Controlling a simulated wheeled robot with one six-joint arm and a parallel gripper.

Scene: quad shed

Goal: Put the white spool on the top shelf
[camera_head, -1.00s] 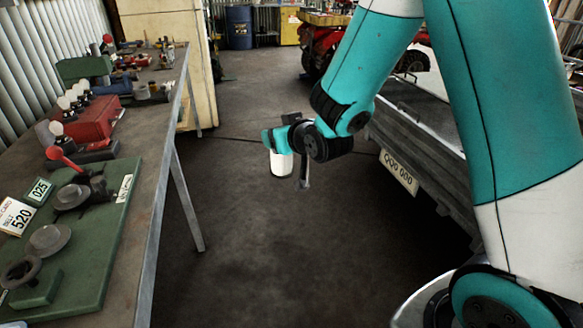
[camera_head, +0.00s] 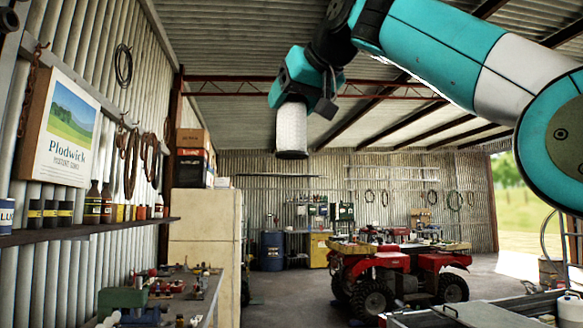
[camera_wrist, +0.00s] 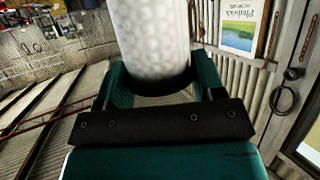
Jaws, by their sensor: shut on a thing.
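The white spool (camera_head: 292,128) hangs upright below my gripper (camera_head: 290,98), high in the air near the middle of the head view. My gripper is shut on the spool. In the wrist view the white spool (camera_wrist: 150,38) fills the top middle between the jaws, and its far end is cut off. A wall shelf (camera_head: 90,230) runs along the left wall with bottles and cans on it. The spool is to the right of this shelf and, in the picture, above its level, well apart from it. I cannot tell from this view whether another shelf stands above it.
A Plodwick picture (camera_head: 62,125) hangs above the shelf. Small bottles (camera_head: 100,203) and jars crowd the shelf. A cluttered workbench (camera_head: 185,290) lies below. A cream cabinet (camera_head: 205,230) with boxes on top and a red quad bike (camera_head: 385,270) stand farther back.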

